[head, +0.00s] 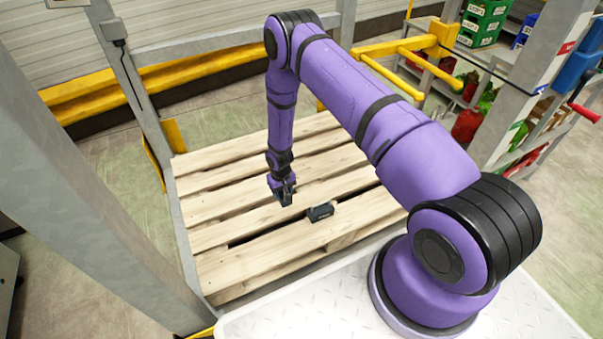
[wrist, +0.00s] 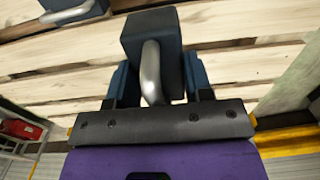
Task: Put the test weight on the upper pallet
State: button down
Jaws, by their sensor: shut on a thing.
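My gripper (head: 285,197) is over a pale wooden pallet (head: 225,205) in the head view. In the wrist view my gripper (wrist: 153,88) is shut on a dark blue-grey test weight (wrist: 150,30), with its grey metal handle (wrist: 151,75) between the fingers. I cannot tell whether this weight touches the boards. A second dark weight (head: 320,212) lies on the pallet just right of my gripper in the head view. It also shows, cut off, at the top left of the wrist view (wrist: 75,8). In the head view the held weight is hard to make out from my gripper.
A grey metal post (head: 95,190) stands at the left of the pallet, and a thinner one (head: 140,90) behind it. Yellow rails (head: 400,55) run behind and at the right. Shelves with red and green items (head: 475,110) stand at the back right. Most pallet boards are bare.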

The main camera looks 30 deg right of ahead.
send_over(283, 231)
notch_tip(283, 231, down, 7)
jog(key=shift+w+d+f, duration=0.1)
jog(key=shift+f, duration=5.25)
jog(key=shift+f, duration=0.1)
jog(key=c, duration=0.5)
grip_release()
notch_tip(283, 231, up, 12)
jog(key=shift+r, duration=0.1)
